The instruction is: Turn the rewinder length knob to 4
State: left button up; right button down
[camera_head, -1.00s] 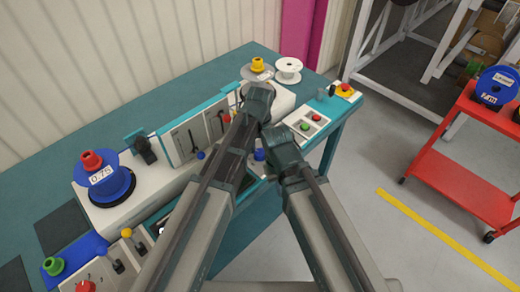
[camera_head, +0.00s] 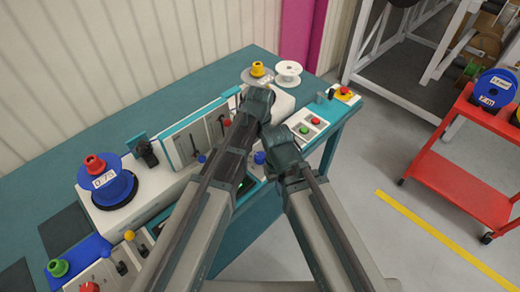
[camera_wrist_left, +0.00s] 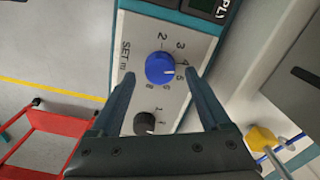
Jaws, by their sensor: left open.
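The blue length knob (camera_wrist_left: 160,68) is on a white panel in the left wrist view. Numbers are printed around it, with "SET m" beside it. A pale mark on the knob faces the 4 and 5 side; which number it meets is too small to tell. My left gripper (camera_wrist_left: 159,75) is open, with one finger on each side of the knob; contact cannot be told. In the head view my left arm (camera_head: 235,140) reaches over the rewinder bench, and its fingers are hidden. My right arm (camera_head: 285,160) ends beside it, and its fingers do not show.
A black knob (camera_wrist_left: 145,122) sits on the same panel, close to one left finger. A yellow part (camera_wrist_left: 262,138) is off to the right. A blue reel (camera_head: 107,186) stands on the bench's left.

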aim_at(260, 155)
pick_arm(q)
notch_tip(260, 155, up, 12)
jog(key=p, duration=1.1)
jog(key=shift+f, duration=0.1)
jog(key=s+a, duration=0.2)
jog(key=s, duration=0.5)
jog(key=s+a+n+y, duration=0.1)
jog(key=s+a, duration=0.2)
jog(key=s, duration=0.5)
jog(key=shift+s+a+f+b, duration=0.2)
jog(key=shift+a+f+b, duration=0.05)
jog(key=shift+f+b, duration=0.1)
